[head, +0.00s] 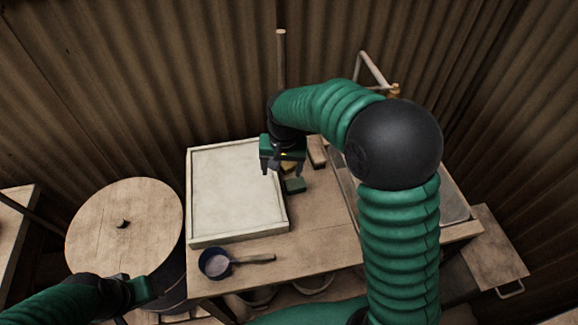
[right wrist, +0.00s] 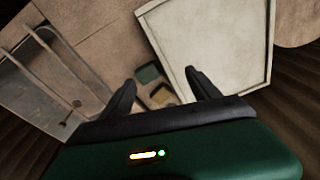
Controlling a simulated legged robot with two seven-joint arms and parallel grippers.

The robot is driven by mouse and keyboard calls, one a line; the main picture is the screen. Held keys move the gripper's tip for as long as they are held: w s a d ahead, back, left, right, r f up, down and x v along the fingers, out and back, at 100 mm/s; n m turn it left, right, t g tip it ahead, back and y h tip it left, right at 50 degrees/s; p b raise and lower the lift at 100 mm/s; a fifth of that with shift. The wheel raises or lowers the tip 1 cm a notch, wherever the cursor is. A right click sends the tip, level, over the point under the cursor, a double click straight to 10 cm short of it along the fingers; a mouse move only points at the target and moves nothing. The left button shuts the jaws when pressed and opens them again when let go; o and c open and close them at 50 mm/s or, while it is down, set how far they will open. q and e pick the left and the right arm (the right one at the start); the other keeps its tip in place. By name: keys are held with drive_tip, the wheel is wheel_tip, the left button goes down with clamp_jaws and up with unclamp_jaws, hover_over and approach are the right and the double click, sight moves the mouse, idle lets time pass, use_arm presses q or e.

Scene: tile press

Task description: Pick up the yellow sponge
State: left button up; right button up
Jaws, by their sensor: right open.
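The yellow sponge (right wrist: 160,97) shows in the right wrist view as a small yellowish block on the table, between my open fingers and apart from them. In the head view my right gripper (head: 284,170) hangs over the table and mostly hides it. My right gripper also shows in the wrist view (right wrist: 160,80), open and empty, its fingers spread to either side. A green block (head: 295,185) lies just beside the sponge, and also shows in the wrist view (right wrist: 149,75). My left gripper (head: 142,290) is low at the left; its fingers are not clear.
A pale framed tray (head: 240,239) lies left of the sponge. A brown block (head: 317,152) lies to its right, near a metal sink (head: 456,207). A dark blue pan (head: 215,263) sits at the table's front. A round wooden top (head: 123,215) stands at the left.

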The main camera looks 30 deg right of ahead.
drive_tip(key=w+d+f+m+g+b, duration=0.1)
drive_tip(key=w+d+m, duration=0.35)
drive_tip(key=w, duration=0.25)
drive_tip(key=w+d+f+m+g+b, duration=0.1)
drive_tip(key=w+d+m, duration=0.3)
drive_tip(key=w+m, duration=0.25)
drive_tip(key=f, duration=1)
drive_tip(key=shift+w+d+f+b, duration=0.15)
drive_tip(key=shift+w+f+b, duration=0.05)
drive_tip(key=shift+f+b, duration=0.2)
wheel_tip(320, 180, down, 6)
drive_tip(key=shift+s+d+r, duration=0.15)
drive_tip(key=shift+r, duration=0.05)
clamp_jaws()
wheel_tip(320, 180, up, 10)
drive_tip(key=shift+r, duration=0.1)
drive_tip(key=c, duration=0.7)
unclamp_jaws()
drive_tip(key=c, duration=0.6)
